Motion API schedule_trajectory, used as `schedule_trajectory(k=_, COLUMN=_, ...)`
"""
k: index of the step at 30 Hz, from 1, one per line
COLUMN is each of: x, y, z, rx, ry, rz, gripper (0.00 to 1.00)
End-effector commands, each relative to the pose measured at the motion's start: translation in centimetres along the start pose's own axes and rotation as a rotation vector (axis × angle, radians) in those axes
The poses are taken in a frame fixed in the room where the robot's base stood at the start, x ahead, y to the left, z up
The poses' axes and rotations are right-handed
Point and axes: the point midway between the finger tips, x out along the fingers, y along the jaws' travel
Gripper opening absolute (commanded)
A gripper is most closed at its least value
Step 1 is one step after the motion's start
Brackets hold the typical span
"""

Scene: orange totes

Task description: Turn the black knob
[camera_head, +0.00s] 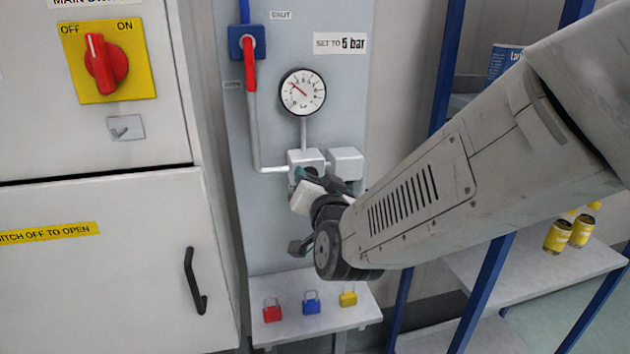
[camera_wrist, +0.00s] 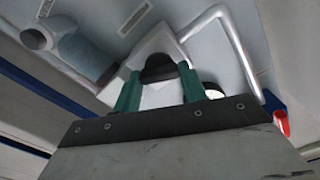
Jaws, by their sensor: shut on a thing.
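The black knob (camera_wrist: 158,66) shows in the wrist view on the front of a light grey regulator block (camera_head: 306,158). My gripper (camera_wrist: 158,84) has its two green fingers on either side of the knob, shut on it. In the head view my gripper (camera_head: 312,182) reaches the block, and my wrist and fingers hide most of the knob. The round gauge (camera_head: 303,92) above the block has a red needle pointing to the upper left. A label reading "SET TO 5 bar" (camera_head: 340,43) is at the upper right of the gauge.
A red valve handle (camera_head: 250,65) on a pipe is left of the gauge. A second grey block (camera_head: 345,163) sits close by on the right. Red, blue and yellow padlocks (camera_head: 311,304) stand on a small shelf below. A cabinet with a red rotary switch (camera_head: 103,64) is on the left.

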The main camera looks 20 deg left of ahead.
Motion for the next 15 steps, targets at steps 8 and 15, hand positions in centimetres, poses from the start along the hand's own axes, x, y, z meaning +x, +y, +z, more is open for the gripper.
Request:
schedule_trajectory(k=8, x=-0.03, y=0.14, z=0.03, rx=0.262, ry=0.0, rz=0.001, gripper=0.19)
schedule_trajectory(k=15, x=-0.03, y=0.22, z=0.07, rx=0.465, ry=0.0, rz=0.001, gripper=0.19)
